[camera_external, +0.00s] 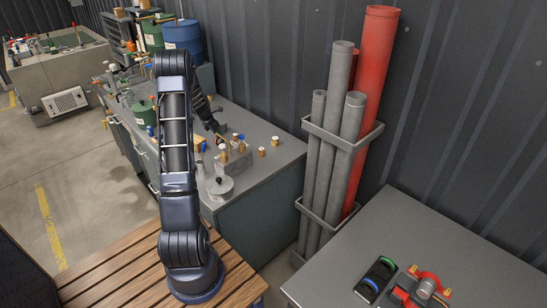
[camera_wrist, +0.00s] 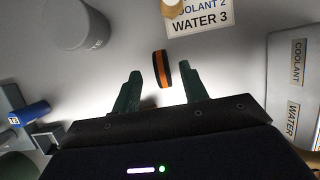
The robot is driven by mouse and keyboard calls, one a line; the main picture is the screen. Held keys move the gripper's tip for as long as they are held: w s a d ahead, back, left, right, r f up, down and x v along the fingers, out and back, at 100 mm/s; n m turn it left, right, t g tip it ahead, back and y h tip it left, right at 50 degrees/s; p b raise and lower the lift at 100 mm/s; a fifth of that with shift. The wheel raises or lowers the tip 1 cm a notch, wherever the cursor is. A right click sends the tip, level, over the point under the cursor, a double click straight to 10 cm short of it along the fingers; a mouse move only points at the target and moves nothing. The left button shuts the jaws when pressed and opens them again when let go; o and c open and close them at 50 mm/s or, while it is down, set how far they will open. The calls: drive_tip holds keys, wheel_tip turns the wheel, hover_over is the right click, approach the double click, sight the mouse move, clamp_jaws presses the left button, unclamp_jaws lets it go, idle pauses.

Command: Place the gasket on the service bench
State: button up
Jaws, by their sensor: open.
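In the wrist view, a black ring with an orange band (camera_wrist: 162,68), which looks like the gasket, stands on edge on a grey surface. My gripper (camera_wrist: 160,74) is open, with its two green fingers on either side of the ring and a gap to each. In the external view my gripper (camera_external: 219,135) is low over the grey workbench (camera_external: 262,128); the ring is too small to make out there. A second grey bench (camera_external: 400,222) is at the lower right. I cannot tell which is the service bench.
A grey block with brass fittings (camera_external: 233,160) and a round grey part (camera_external: 220,187) sit near my gripper. A WATER 3 label (camera_wrist: 198,20) lies ahead. Tall pipes in a rack (camera_external: 340,140) stand between the benches. Red pump parts (camera_external: 425,288) and a black holder (camera_external: 376,280) occupy the right bench's front.

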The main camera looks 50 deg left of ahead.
sight(219, 140)
drive_tip(key=shift+x, duration=2.6)
drive_tip(key=shift+s, duration=0.2)
clamp_jaws()
